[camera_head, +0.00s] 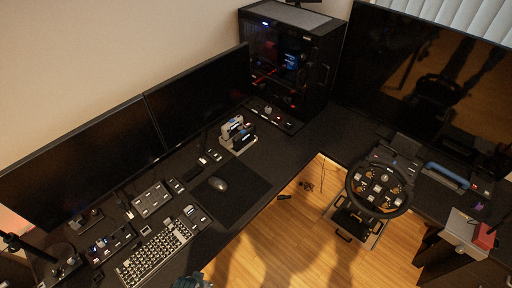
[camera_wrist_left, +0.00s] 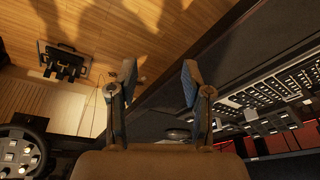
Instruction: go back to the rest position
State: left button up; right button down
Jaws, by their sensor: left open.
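My left gripper (camera_wrist_left: 157,82) is open in the left wrist view. Its two blue-padded fingers stand apart with nothing between them, above the desk's front edge and the wooden floor. In the head view only a small bluish-grey part, probably of this gripper, shows at the bottom edge. My right gripper is in neither view. The black racing wheel (camera_head: 380,187) with yellow and white buttons is mounted at the right desk; part of it also shows at the lower left of the wrist view (camera_wrist_left: 22,152).
The black L-shaped desk (camera_head: 325,128) holds a keyboard (camera_head: 155,254), a mouse (camera_head: 218,184), button boxes (camera_head: 152,199), two monitors (camera_head: 85,160) and a PC case (camera_head: 290,62). A large screen (camera_head: 430,70) stands behind the wheel. Pedals (camera_wrist_left: 64,62) stand on the open floor.

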pick_arm(q)
jog(key=s+a+f+g+b, duration=0.1)
jog(key=s+f, duration=0.3)
jog(key=f, duration=0.9)
jog(key=s+a+f+b, duration=0.1)
jog(key=s+f, duration=0.2)
jog(key=f, duration=1.1)
jog(key=s+a+f+g, duration=0.1)
jog(key=s+a+f, duration=0.1)
jog(key=s+f, duration=0.8)
jog(key=s, duration=0.4)
jog(key=shift+f+b, duration=0.15)
jog(key=shift+b, duration=0.25)
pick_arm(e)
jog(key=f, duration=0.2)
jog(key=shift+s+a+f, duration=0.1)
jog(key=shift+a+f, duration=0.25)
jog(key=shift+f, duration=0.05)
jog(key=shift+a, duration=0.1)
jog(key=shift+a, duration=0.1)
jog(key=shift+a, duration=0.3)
